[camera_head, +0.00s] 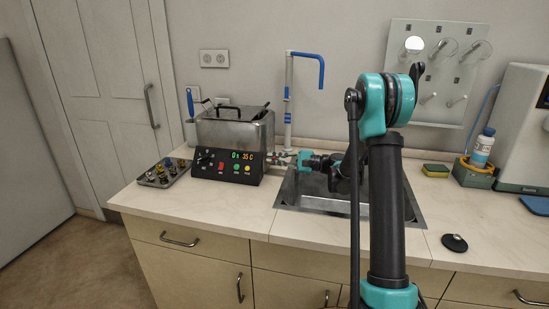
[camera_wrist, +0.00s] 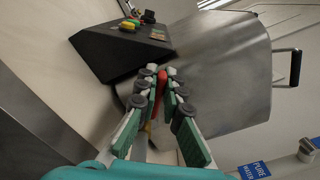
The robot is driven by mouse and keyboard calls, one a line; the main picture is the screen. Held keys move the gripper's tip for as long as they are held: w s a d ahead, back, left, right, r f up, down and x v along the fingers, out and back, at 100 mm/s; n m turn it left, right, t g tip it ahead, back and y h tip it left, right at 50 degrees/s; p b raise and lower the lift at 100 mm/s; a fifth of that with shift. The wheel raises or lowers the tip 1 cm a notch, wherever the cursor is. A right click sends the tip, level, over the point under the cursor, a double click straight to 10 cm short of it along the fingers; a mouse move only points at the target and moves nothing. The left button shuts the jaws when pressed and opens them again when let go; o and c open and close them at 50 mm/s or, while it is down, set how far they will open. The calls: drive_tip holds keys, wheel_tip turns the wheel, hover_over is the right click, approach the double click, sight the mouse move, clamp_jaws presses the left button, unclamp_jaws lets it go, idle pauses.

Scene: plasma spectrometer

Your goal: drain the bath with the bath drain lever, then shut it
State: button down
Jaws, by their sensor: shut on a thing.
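My gripper (camera_head: 284,158) reaches to the bath's right side, low down. In the wrist view my gripper (camera_wrist: 163,88) is shut on a red lever (camera_wrist: 161,82), the bath drain lever, against the steel bath wall (camera_wrist: 225,75). The lever's far end and the drain outlet are mostly hidden by the fingers. I cannot tell whether liquid is flowing.
The sink (camera_head: 310,195) lies under my arm, with a blue-tipped faucet (camera_head: 305,58) behind it. A tray of small parts (camera_head: 163,173) sits left of the bath. A sponge (camera_head: 435,170), a black stopper (camera_head: 454,243) and a bottle (camera_head: 482,148) are at the right.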

drive_tip(key=shift+s+f+n, duration=0.1)
drive_tip(key=shift+f+n, duration=0.05)
drive_tip(key=shift+n, duration=0.25)
drive_tip(key=c, duration=1.6)
unclamp_jaws()
drive_tip(key=shift+c, duration=0.2)
drive_tip(key=s+d, duration=0.2)
drive_tip(key=d, duration=0.9)
drive_tip(key=shift+s+d, duration=0.15)
drive_tip(key=shift+d, duration=0.25)
